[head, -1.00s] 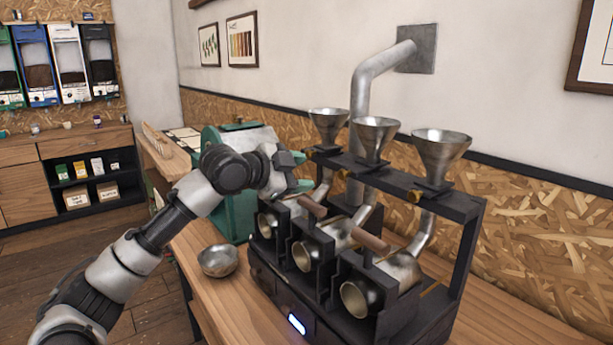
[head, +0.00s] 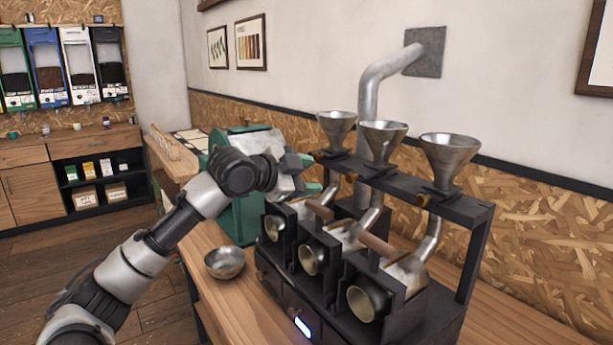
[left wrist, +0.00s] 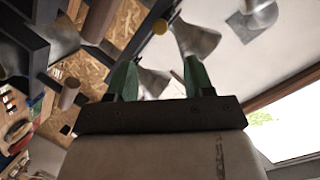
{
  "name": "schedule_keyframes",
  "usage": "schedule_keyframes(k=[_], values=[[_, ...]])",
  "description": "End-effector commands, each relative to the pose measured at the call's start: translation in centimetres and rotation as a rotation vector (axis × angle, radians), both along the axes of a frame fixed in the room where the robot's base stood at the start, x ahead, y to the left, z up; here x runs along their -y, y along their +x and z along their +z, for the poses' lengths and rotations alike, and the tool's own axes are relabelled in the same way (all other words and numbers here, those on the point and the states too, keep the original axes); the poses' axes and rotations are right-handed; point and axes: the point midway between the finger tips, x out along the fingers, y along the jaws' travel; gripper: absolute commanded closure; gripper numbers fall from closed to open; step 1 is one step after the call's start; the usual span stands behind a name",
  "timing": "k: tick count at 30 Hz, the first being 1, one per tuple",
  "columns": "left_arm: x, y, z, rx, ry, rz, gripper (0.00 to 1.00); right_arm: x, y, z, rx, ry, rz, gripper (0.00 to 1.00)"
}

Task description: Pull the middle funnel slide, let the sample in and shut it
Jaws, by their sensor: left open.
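The middle metal funnel (head: 384,140) stands upright on the black frame of the three-drum sample roaster, between the left funnel (head: 336,127) and the right funnel (head: 449,157). A small brass knob (head: 352,177) shows on the frame under the middle funnel. Whether the middle slide is in or out is too small to tell. My left gripper (head: 308,177) is in front of the frame, left of that knob and below the left funnel. In the left wrist view its green fingers (left wrist: 158,78) are apart with nothing held between them. My right gripper is out of view.
Wooden handles and open drums (head: 312,258) are below the frame, close to my left arm. A metal bowl (head: 224,262) sits on the wooden bench left of the roaster. A green machine (head: 243,215) stands behind my arm. A metal duct (head: 369,100) rises behind the funnels.

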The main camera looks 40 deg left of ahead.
Motion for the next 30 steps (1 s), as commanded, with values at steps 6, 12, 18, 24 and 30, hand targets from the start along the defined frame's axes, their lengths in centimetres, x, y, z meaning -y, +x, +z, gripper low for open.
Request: schedule_keyframes(k=[6,12,18,24,30], values=[[0.0,0.0,0.0,0.000,0.000,0.000,0.48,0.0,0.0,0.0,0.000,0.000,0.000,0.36],[0.0,0.0,0.1,-0.001,0.003,-0.001,0.57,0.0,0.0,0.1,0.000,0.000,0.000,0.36],[-0.8,-0.4,1.5,-0.009,0.163,-0.065,0.88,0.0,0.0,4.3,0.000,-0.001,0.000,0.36],[-1.9,-1.6,2.7,-0.007,0.475,-0.230,1.00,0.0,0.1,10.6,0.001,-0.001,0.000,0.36],[-2.6,-2.7,2.9,0.016,0.687,-0.362,1.00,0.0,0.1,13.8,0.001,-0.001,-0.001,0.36]])
